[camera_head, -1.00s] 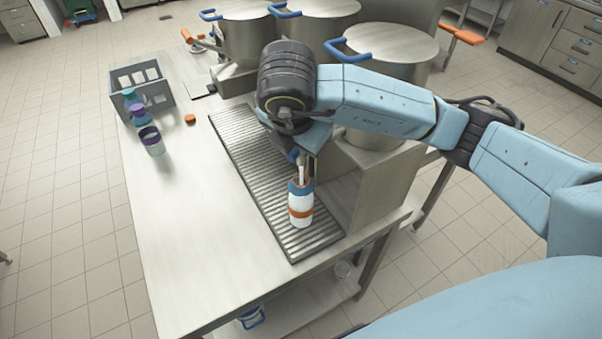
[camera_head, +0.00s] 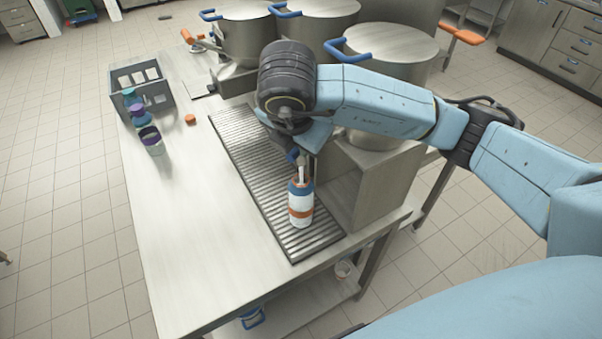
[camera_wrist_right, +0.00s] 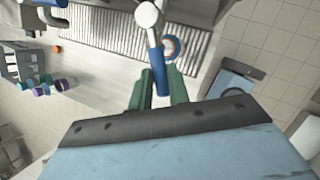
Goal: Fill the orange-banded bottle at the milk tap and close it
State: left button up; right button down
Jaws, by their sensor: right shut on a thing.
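The orange-banded bottle (camera_head: 300,213) stands upright and uncapped on the grooved drip tray (camera_head: 240,150), under a tap spout. A narrow white shape shows between the spout and the bottle mouth; I cannot tell if it is spout or milk. In the right wrist view the bottle (camera_wrist_right: 171,47) shows from above, just past the fingers. My right gripper (camera_head: 292,157) is shut on the blue tap handle (camera_wrist_right: 157,70), with its green fingers (camera_wrist_right: 158,90) on both sides. The fill level is not clear. An orange cap (camera_head: 190,119) lies on the table. My left gripper is out of view.
Large steel pots (camera_head: 385,42) stand behind the tray. A grey rack (camera_head: 165,90) stands at the back left of the table (camera_head: 190,220), near teal and purple bottles and a purple-banded container (camera_head: 150,140). The table's left front is clear.

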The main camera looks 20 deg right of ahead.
dwell(0.5)
jog(key=n+b, duration=0.1)
jog(key=b, duration=0.1)
jog(key=s+d+n+y+b, duration=0.1)
jog(key=n, duration=0.1)
jog(key=shift+s+d+n+t+b, duration=0.3)
jog(key=shift+b, duration=0.05)
